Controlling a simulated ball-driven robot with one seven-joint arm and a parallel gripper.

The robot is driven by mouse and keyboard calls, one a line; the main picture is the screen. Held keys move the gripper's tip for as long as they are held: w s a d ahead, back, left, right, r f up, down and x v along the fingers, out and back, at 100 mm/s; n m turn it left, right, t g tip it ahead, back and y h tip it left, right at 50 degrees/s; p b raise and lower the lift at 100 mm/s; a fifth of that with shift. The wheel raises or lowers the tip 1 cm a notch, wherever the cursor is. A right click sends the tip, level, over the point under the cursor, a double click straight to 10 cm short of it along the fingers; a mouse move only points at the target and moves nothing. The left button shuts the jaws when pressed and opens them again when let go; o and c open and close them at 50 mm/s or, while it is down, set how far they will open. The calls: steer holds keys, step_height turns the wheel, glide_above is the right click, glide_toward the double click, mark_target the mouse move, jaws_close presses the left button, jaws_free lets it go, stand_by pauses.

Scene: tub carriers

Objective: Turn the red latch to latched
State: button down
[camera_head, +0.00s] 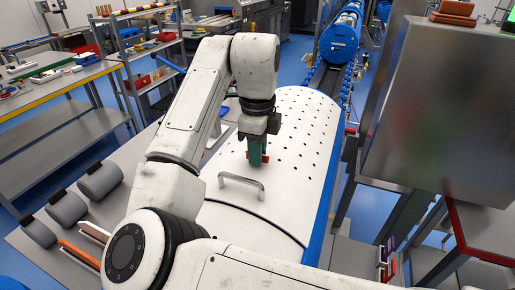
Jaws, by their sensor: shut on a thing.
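My gripper (257,150) points down onto the white perforated drum lid (303,112), just behind its grey bar handle (240,181). Its teal fingers are closed together. A small bit of red, the red latch (265,158), shows at the fingertips, and my gripper is shut on it. Most of the latch is hidden by the fingers, so I cannot tell which way it is turned.
A large steel cabinet (440,110) stands close on the right. Grey rolls (100,181) lie on the bench at left. A blue drum (340,38) sits on a rail at the back. A workbench (60,125) stands further left.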

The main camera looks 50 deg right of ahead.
steer(key=shift+m, duration=0.4)
steer(key=c, duration=1)
jaws_free()
steer(key=shift+r, duration=0.1)
step_height(320, 180, up, 11)
steer(key=shift+f+b, duration=0.2)
steer(key=shift+b, duration=0.35)
